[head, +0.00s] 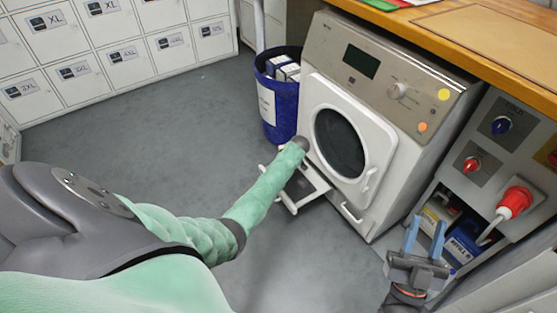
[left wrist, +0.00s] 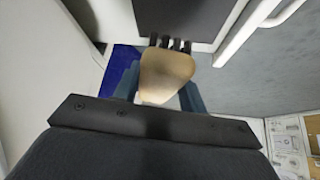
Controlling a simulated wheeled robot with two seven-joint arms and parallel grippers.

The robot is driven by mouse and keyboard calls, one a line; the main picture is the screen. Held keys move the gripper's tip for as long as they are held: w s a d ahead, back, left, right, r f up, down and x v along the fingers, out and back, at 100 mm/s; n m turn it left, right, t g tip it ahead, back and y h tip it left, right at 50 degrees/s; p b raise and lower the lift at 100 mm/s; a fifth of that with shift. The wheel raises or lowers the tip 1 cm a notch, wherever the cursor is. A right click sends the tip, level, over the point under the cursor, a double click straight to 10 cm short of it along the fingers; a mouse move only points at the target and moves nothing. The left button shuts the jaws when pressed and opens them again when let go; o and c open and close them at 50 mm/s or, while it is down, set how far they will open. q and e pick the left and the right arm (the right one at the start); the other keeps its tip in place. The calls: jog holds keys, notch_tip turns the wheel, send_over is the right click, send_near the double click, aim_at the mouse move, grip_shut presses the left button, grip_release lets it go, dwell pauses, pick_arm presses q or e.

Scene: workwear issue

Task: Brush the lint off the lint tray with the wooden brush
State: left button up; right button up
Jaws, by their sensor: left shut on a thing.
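The lint tray (head: 314,196) is a white frame pulled out low at the front of the dryer; my left arm covers part of it in the head view. In the left wrist view the tray's dark screen (left wrist: 195,18) fills the top. My left gripper (left wrist: 160,90) is shut on the wooden brush (left wrist: 166,72), a tan handle with dark bristles pointing at the screen. The bristles are at the screen's near edge; I cannot tell if they touch. No lint can be made out. My right gripper (head: 424,238) is open and empty at the lower right.
The dryer (head: 370,120) has its round door closed. A blue bin (head: 278,100) with boxes stands left of it. A wooden counter (head: 480,40) runs above. A panel with a red plug (head: 514,201) is at the right. Grey floor (head: 150,130) is clear before the lockers.

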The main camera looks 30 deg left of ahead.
pick_arm(q)
jog(key=shift+r, duration=0.25)
pick_arm(e)
jog(key=shift+g, duration=0.9)
jog(key=shift+w+f, duration=0.25)
jog(key=shift+f, duration=0.5)
jog(key=shift+w+f, duration=0.2)
jog(key=shift+f, duration=0.6)
jog(key=shift+w+f, duration=0.25)
jog(key=shift+f, duration=0.5)
jog(key=shift+a+r, duration=0.15)
